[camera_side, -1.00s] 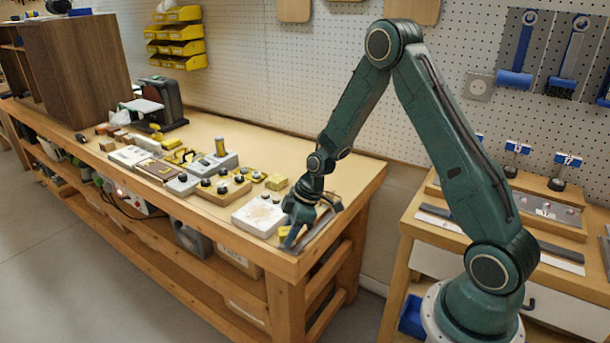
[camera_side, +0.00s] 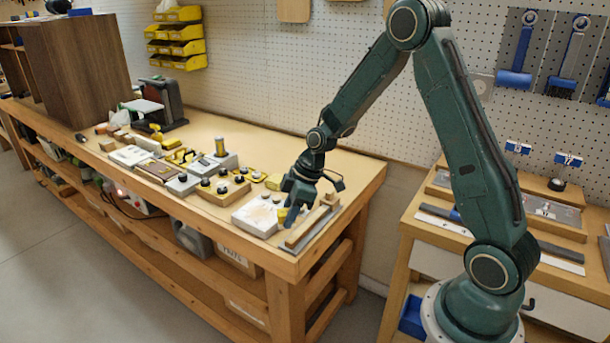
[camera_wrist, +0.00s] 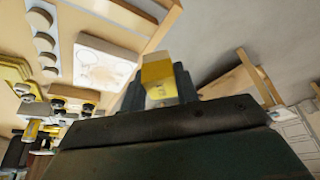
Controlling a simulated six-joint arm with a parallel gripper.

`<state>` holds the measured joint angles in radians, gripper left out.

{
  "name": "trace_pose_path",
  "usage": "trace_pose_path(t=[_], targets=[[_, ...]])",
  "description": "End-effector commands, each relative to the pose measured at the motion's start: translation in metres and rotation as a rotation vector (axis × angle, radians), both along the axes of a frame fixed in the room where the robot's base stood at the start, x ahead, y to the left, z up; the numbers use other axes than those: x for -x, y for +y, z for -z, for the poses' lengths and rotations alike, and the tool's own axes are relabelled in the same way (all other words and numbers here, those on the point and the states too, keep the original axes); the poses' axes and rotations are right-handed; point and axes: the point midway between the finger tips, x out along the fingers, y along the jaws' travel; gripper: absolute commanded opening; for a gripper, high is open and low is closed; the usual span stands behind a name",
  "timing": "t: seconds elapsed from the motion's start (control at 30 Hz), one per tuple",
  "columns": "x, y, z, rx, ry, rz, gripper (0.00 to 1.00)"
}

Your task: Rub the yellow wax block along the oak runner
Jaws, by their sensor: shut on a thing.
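The yellow wax block (camera_side: 283,215) is between the fingers of my gripper (camera_side: 287,211), at the bench's near right corner in the side view. It also shows in the wrist view (camera_wrist: 158,74), sticking out past the jaws. The oak runner (camera_side: 309,227) is a pale wooden strip lying on a grey plate near the bench's right end. My gripper is at the runner's left side, and the block appears raised above the bench. I cannot tell any gap between block and runner.
A white stained board (camera_side: 258,215) lies just left of my gripper. Beyond it are a wooden block with dark knobs (camera_side: 222,191) and several small tools and blocks. The back right of the bench top (camera_side: 350,172) is clear. A wooden cabinet (camera_side: 75,70) stands at the far left.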

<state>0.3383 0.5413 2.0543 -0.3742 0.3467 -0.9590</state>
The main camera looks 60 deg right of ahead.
Motion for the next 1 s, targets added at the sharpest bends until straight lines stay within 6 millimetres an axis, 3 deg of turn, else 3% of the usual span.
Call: trace_pose_path(t=[0.37, 0.8, 1.0], targets=[[0.000, 0.000, -0.002, 0.001, -0.001, 0.000, 0.12], [0.000, 0.000, -0.028, 0.001, -0.001, 0.000, 0.12], [0.000, 0.000, -0.030, 0.000, 0.000, 0.000, 0.12]])
